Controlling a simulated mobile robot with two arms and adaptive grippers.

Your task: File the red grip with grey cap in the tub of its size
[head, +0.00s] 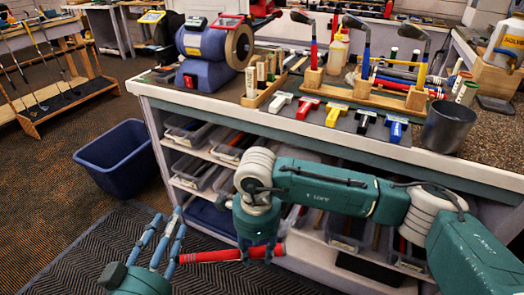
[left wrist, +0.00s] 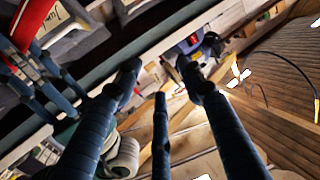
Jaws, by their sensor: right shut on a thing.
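The red grip (head: 208,256) lies roughly level in my right gripper (head: 258,256), in front of the shelves. Its left part sticks out towards my left gripper; a grey cap cannot be made out. My left gripper (head: 168,228) is open and empty, its fingers pointing up, just left of the grip's free end and apart from it. In the left wrist view the red grip (left wrist: 32,22) shows at the upper left beside my right fingers. Clear tubs (head: 186,133) stand on the shelves under the bench. A tub label (left wrist: 60,14) reads partly "Jumb".
The bench (head: 310,128) carries a blue grinder (head: 205,42), coloured clamps (head: 335,115), clubs in wooden blocks and a dark cup (head: 448,128). A blue bin (head: 118,158) stands on the floor at left, by a ridged mat (head: 110,230). My right arm covers some shelves.

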